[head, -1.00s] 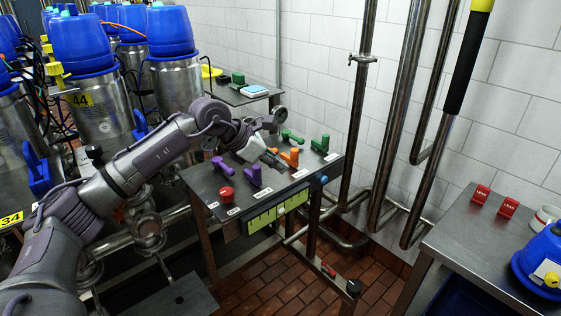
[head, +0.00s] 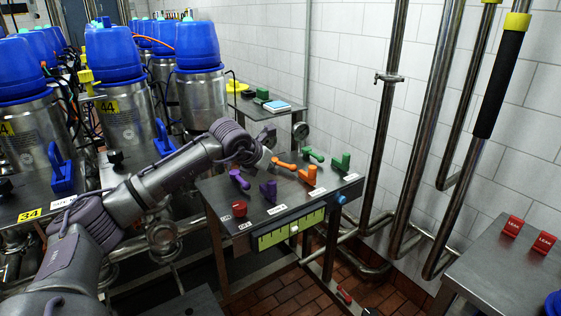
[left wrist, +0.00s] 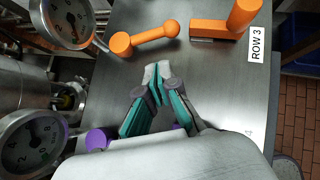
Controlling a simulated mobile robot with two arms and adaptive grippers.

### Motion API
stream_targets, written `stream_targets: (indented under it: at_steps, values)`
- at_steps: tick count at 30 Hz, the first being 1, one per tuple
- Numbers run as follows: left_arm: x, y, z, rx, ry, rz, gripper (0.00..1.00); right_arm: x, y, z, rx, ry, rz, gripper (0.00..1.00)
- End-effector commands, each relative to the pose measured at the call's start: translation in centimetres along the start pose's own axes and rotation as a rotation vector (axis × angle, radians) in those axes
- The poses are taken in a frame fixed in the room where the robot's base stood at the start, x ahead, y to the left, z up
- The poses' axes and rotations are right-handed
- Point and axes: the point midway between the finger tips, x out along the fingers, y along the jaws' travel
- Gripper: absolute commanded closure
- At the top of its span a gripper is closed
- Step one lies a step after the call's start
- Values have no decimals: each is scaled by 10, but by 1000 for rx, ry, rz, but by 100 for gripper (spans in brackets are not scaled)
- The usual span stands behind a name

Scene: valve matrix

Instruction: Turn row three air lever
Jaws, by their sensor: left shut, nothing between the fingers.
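The orange row three has two levers: a low one with rounded ends (head: 285,164), which also shows in the left wrist view (left wrist: 146,37), and an upright blocky one (head: 309,175) beside the ROW 3 label (left wrist: 257,57). I cannot read which is the air lever. My left gripper (head: 268,163) is shut and empty just left of the low orange lever. In the left wrist view its fingertips (left wrist: 157,74) point at that lever with a gap in the picture. My right gripper is not in view.
Steel kegs with blue lids (head: 202,86) are at left, pipes (head: 385,150) at right.

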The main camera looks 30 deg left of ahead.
Motion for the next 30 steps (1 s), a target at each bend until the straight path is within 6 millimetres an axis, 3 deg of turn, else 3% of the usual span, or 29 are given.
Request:
stream_targets:
  at_steps: [3, 9, 30]
  values:
    - [17, -1, 11, -3, 0, -3, 100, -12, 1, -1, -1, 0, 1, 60]
    - [36, -1, 20, 0, 0, -2, 100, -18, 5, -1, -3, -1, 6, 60]
    - [46, 0, 27, -19, -1, 19, 100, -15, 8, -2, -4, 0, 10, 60]
